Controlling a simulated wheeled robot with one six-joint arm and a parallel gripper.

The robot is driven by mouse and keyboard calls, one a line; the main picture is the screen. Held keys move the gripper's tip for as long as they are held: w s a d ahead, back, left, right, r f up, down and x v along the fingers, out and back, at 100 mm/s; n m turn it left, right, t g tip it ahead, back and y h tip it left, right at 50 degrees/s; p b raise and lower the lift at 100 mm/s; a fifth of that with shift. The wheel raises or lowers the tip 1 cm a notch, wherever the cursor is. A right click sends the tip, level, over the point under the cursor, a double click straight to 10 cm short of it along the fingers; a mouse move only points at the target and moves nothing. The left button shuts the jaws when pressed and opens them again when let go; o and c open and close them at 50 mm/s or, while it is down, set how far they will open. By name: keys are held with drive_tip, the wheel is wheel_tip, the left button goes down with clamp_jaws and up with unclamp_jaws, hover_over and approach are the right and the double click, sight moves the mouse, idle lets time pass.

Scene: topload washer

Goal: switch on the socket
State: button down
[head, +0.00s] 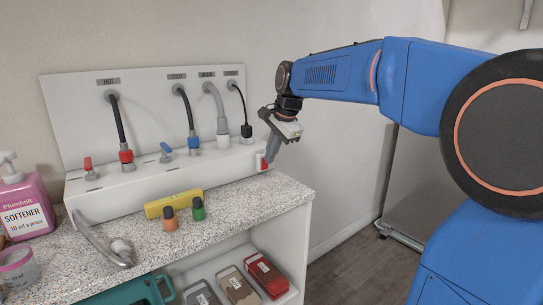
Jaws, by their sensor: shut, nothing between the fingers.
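The socket switch (262,161) is a small white plate with a red part at the right end of the white box's front face. A black plug (246,132) with a black cable stands on top of the box just above it. My gripper (269,160) is shut and points down, its fingertips right at the switch. It appears to touch or nearly touch the red part; I cannot tell which. The fingers hide part of the switch, and its on or off position is not clear.
The white box (135,187) carries a red valve (89,166), a blue valve (166,152) and hoses. On the speckled counter (235,205) are a yellow level (173,203), orange and green bottles, a silver hose end and a pink softener bottle (25,208). Right of the counter is open floor.

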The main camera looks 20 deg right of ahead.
drive_tip(key=shift+w, duration=0.2)
drive_tip(key=shift+r, duration=0.15)
drive_tip(key=shift+r, duration=0.7)
drive_tip(key=shift+s, duration=0.1)
